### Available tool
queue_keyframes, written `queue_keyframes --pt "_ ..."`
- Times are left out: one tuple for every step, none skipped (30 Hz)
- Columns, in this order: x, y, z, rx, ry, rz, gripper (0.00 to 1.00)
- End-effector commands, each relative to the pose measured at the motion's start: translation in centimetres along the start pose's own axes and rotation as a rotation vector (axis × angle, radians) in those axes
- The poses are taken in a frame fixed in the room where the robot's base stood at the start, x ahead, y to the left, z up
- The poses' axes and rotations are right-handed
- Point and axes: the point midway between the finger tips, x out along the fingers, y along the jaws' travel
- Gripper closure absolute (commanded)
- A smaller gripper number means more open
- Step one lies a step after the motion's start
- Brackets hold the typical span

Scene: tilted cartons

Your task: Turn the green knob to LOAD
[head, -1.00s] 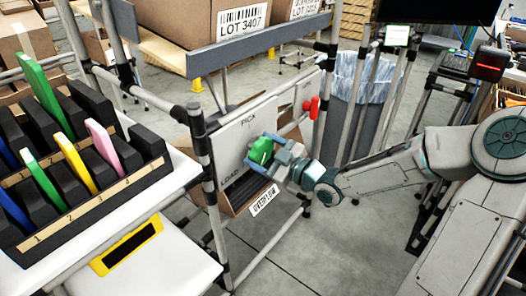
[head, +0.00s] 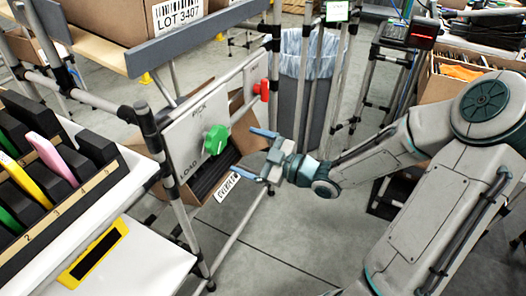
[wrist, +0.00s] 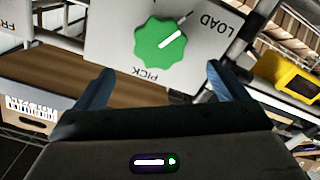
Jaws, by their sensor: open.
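The green knob (head: 215,139) sits on a pale panel (head: 180,137) marked PICK above and LOAD at lower left. In the wrist view the knob (wrist: 160,43) shows its white pointer angled up and right, roughly toward the LOAD lettering (wrist: 219,25) and away from PICK (wrist: 147,75). A thin dark line lies on the panel at the knob's upper right. My gripper (head: 249,153) is open and empty, to the right of the knob and apart from it. In the wrist view its two blue fingers (wrist: 160,69) are spread below the knob.
A red handle (head: 262,90) is on the same frame, up and right of the knob. A bin with a clear liner (head: 297,85) stands behind. Floor in front of the panel is clear.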

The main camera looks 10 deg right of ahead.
Motion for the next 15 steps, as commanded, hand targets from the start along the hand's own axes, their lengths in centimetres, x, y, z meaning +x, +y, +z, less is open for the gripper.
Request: queue_keyframes --pt "-1.0 0.2 -0.2 0.001 -0.002 0.003 0.07" --pt "-1.4 0.1 -0.2 0.002 -0.001 0.002 0.07" --pt "-2.0 0.1 -0.1 0.002 -0.002 0.003 0.07" --pt "-2.4 0.1 -0.1 0.001 -0.002 0.002 0.07" --pt "-2.7 0.1 -0.1 0.001 -0.002 0.002 0.07" --pt "-3.1 0.1 -0.1 0.000 0.000 0.001 0.07" --pt "-3.3 0.1 -0.1 0.000 0.000 0.001 0.07" --pt "-3.5 0.1 -0.1 0.000 0.000 0.002 0.07" --pt "-3.7 0.0 0.0 0.000 0.000 0.001 0.07" --pt "-3.8 0.0 0.0 0.000 0.000 0.001 0.07" --pt "-3.9 0.0 0.0 0.000 0.000 0.000 0.07" --pt "-3.9 -0.1 0.0 0.000 0.001 -0.001 0.07" --pt "-3.9 -0.1 0.0 0.000 0.001 -0.001 0.07" --pt "-3.9 -0.1 0.0 0.000 0.001 -0.001 0.07" --pt "-3.9 -0.1 0.0 0.000 0.001 -0.001 0.07"
